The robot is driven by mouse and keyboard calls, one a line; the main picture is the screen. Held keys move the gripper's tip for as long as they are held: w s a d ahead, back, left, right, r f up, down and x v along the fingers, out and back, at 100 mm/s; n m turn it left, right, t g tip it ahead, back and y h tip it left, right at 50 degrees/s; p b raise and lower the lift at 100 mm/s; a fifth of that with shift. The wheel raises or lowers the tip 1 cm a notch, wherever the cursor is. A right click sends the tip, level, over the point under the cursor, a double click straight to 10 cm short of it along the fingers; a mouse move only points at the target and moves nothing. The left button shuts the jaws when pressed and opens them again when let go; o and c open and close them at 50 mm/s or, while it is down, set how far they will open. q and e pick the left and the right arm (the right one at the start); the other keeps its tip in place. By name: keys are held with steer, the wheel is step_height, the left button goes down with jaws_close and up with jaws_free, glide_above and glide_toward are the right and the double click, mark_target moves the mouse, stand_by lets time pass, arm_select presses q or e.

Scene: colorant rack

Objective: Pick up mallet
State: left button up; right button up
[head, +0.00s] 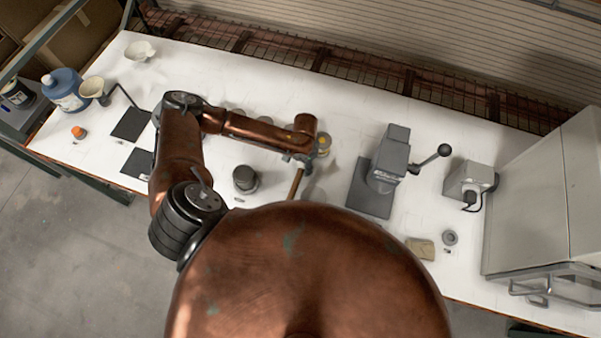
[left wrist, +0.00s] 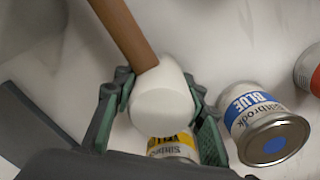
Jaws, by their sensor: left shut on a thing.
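The mallet has a white head (left wrist: 163,103) and a brown wooden handle (left wrist: 126,36). In the left wrist view my left gripper (left wrist: 160,92) has its two green-grey fingers on either side of the white head, shut on it. In the head view my left gripper (head: 298,158) is over the white table, and the mallet's handle (head: 296,184) slants down from it toward my body. The mallet head is hidden there. My right gripper is not in view.
In the left wrist view a yellow-labelled can (left wrist: 172,147) sits just beyond the mallet head; a blue-labelled can (left wrist: 262,125) and a red can (left wrist: 308,70) stand right. The white table (head: 345,100) also holds a dark press (head: 385,165), a dark cylinder (head: 245,178) and a tan block (head: 420,248).

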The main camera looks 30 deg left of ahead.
arm_select(q)
steer(key=c, duration=0.4)
steer(key=shift+r, duration=0.1)
steer(key=shift+r+b, duration=0.3)
steer(key=shift+r, duration=0.2)
steer(key=s+r, duration=0.1)
steer(key=r, duration=0.1)
steer(key=s+r+b, duration=0.1)
steer(key=r, duration=0.1)
steer(key=s+r, duration=0.2)
steer(key=r, duration=0.1)
steer(key=shift+s+d, duration=0.1)
steer(key=shift+d, duration=0.1)
steer(key=s+r, duration=0.1)
steer(key=s, duration=0.1)
steer(key=s+r+b, duration=0.1)
steer(key=s+r, duration=0.1)
steer(key=s, duration=0.1)
steer(key=shift+s+d, duration=0.35)
steer(key=s+p, duration=0.1)
steer(key=p, duration=0.1)
steer(key=s+r+p, duration=0.2)
steer(key=s+p, duration=0.1)
steer(key=shift+d+p, duration=0.25)
steer(key=shift+p, duration=0.05)
